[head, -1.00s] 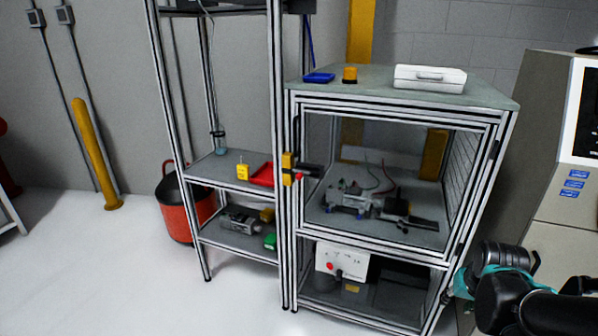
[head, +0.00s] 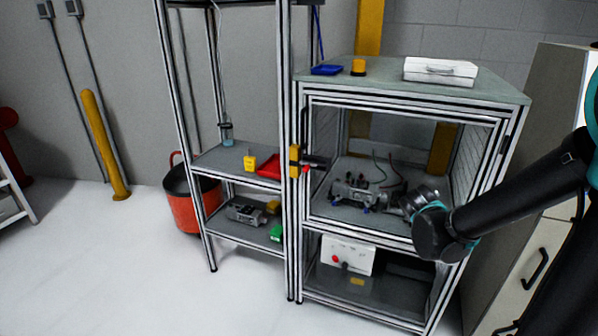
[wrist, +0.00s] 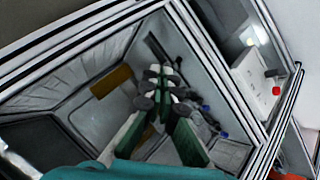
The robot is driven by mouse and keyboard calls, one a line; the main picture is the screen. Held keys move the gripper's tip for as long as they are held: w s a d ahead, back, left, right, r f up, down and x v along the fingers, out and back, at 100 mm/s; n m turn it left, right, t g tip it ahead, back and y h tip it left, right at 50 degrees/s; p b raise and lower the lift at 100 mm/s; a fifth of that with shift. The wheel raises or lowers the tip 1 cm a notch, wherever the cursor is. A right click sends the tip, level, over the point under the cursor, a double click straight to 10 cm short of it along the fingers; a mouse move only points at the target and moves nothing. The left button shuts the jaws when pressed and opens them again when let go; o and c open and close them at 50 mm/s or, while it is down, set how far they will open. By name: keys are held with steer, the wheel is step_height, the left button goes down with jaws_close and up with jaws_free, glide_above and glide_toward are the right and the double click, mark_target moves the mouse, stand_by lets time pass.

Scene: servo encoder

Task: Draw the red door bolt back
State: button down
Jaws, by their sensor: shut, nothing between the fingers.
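The red door bolt (head: 306,169) shows as a small red knob beside a yellow block (head: 295,161) on the left post of the enclosure's door frame. A dark handle or bar sticks out to the right just above it. The clear door (head: 400,140) appears closed. My gripper (wrist: 164,103) is shut and empty in the wrist view, its green fingers pointing at the door pane. In the head view my wrist is in front of the lower right of the door, well right of the bolt. The bolt cannot be made out in the wrist view.
Behind the pane lies a grey machine assembly (head: 362,190) with cables. A white control box (head: 347,254) with a red button sits on the shelf below. An open shelf rack (head: 210,160) with a red tray (head: 268,168) adjoins on the left. A white case (head: 440,72) is on top.

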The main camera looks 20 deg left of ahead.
steer(key=w+a+r+n+t+y, duration=0.2)
steer(key=w+a+n+t, duration=0.1)
steer(key=a, duration=1)
steer(key=w+a+r+n+t+y, duration=0.1)
steer(key=w+a+r+n+t, duration=0.2)
steer(key=a, duration=0.9)
steer(key=s+a+n+t+y, duration=0.1)
steer(key=s+a+n+y, duration=0.2)
steer(key=a, duration=0.7)
steer(key=s+a+f+n+t+y, duration=0.1)
steer(key=s+a+n+y, duration=0.2)
steer(key=a, duration=0.8)
steer(key=shift+s+a+n+t+y, duration=0.25)
steer(key=shift+s+n, duration=0.25)
steer(key=shift+s, duration=0.5)
steer(key=x, duration=0.9)
steer(key=shift+w+f, duration=0.1)
steer(key=shift+w, duration=0.2)
steer(key=d, duration=0.2)
steer(key=shift+w+d+f, duration=0.2)
steer(key=shift+d+f, duration=0.05)
steer(key=shift+d, duration=0.15)
steer(key=shift+d+f, duration=0.1)
steer(key=shift+d, duration=0.4)
